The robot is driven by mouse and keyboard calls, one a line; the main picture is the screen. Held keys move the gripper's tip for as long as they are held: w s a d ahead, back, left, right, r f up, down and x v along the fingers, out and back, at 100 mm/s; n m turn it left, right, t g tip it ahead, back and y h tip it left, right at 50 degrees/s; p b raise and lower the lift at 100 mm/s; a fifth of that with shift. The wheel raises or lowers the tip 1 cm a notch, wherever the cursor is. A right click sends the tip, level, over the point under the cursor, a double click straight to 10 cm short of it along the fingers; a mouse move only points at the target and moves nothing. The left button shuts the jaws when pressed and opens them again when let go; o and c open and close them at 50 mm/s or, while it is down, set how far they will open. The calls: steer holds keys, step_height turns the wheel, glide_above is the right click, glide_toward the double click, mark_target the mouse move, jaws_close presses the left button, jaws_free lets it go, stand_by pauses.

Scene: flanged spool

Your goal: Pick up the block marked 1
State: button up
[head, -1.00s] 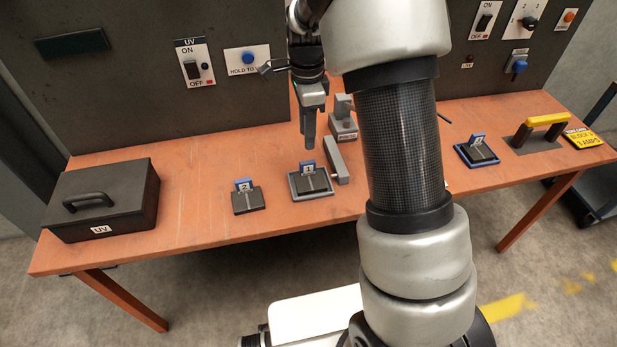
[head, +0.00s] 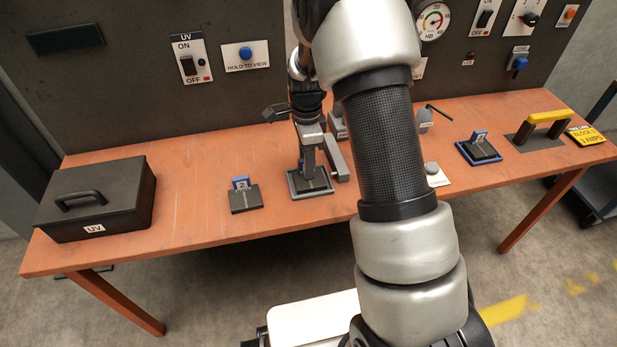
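A block marked 2 (head: 245,200) stands just left. A dark UV box (head: 95,200) is far left. The orange bench (head: 190,195) is clear between box and blocks.

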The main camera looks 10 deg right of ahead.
steer(key=shift+r, duration=0.15)
jaws_close()
